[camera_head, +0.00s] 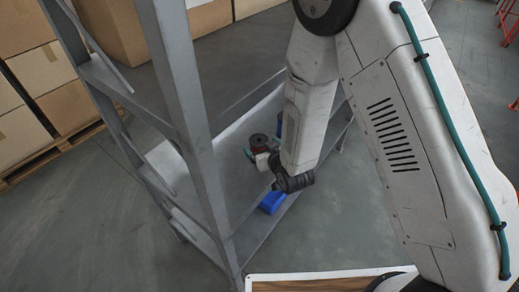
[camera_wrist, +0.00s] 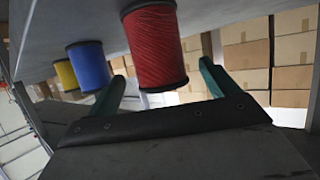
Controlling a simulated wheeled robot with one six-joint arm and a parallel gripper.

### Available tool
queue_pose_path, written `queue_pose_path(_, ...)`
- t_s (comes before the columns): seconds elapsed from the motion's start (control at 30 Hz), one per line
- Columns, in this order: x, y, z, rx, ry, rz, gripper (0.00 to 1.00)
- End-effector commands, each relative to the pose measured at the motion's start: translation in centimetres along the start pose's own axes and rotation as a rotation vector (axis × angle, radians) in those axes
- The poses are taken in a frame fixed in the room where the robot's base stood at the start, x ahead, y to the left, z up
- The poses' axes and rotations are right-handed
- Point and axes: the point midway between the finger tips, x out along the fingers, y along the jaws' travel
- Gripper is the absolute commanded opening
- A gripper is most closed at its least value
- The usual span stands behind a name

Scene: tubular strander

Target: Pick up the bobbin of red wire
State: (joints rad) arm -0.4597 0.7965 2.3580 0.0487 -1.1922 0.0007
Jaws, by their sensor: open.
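The bobbin of red wire (camera_wrist: 155,48) has dark end flanges and stands on a grey shelf (camera_wrist: 215,10), which appears at the top of the tilted, inverted wrist view. My gripper (camera_wrist: 161,70) is open, with one green finger on each side of the bobbin in that picture. Gaps show beside the bobbin, and I cannot tell how deep it sits between the fingers. In the head view the red bobbin (camera_head: 259,142) is on the rack's shelf, beside my gripper (camera_head: 256,157), whose fingers are partly hidden by the wrist.
In the wrist view a blue bobbin (camera_wrist: 88,67) and a yellow bobbin (camera_wrist: 66,75) stand left of the red one. A grey rack post (camera_head: 187,110) rises left of my arm. A blue object (camera_head: 272,202) lies near the shelf edge. Cardboard boxes (camera_head: 62,65) are stacked behind.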

Motion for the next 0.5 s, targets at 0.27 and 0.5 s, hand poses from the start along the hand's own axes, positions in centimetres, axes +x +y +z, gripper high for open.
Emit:
queue_pose_path(0.27, 3.1, -0.1, -0.2, -0.001, -0.001, 0.001, 0.87)
queue_pose_path(0.5, 3.2, -0.1, -0.2, -0.001, -0.002, 0.000, 0.81)
